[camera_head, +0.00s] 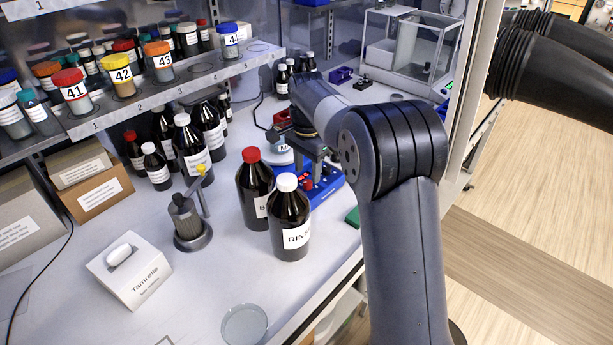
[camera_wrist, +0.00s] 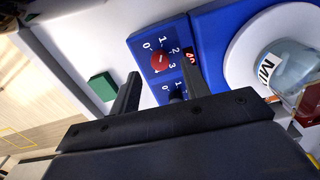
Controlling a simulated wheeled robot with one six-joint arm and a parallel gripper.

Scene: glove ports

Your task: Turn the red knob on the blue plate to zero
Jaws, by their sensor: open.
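The blue plate (camera_wrist: 140,42) shows in the wrist view with the red knob (camera_wrist: 160,62) on it. The printed marks 0, 1, 2 and 3 run around the knob. Its pointer direction is too small to tell surely. My gripper (camera_wrist: 160,74) is open, its two fingers pointing at the plate, one on each side of the knob in the picture. Contact cannot be seen. In the head view my gripper (camera_head: 306,150) hangs over the blue device (camera_head: 325,187), behind the dark bottles, and my arm hides part of it.
A second, black knob (camera_wrist: 178,95) sits below the red one, partly hidden by a finger. A flask marked M (camera_wrist: 275,70) stands on a white round top beside the plate. A green block (camera_wrist: 102,86) lies nearby. The RINSE bottle (camera_head: 290,220) and red-capped bottle (camera_head: 254,188) stand close in front.

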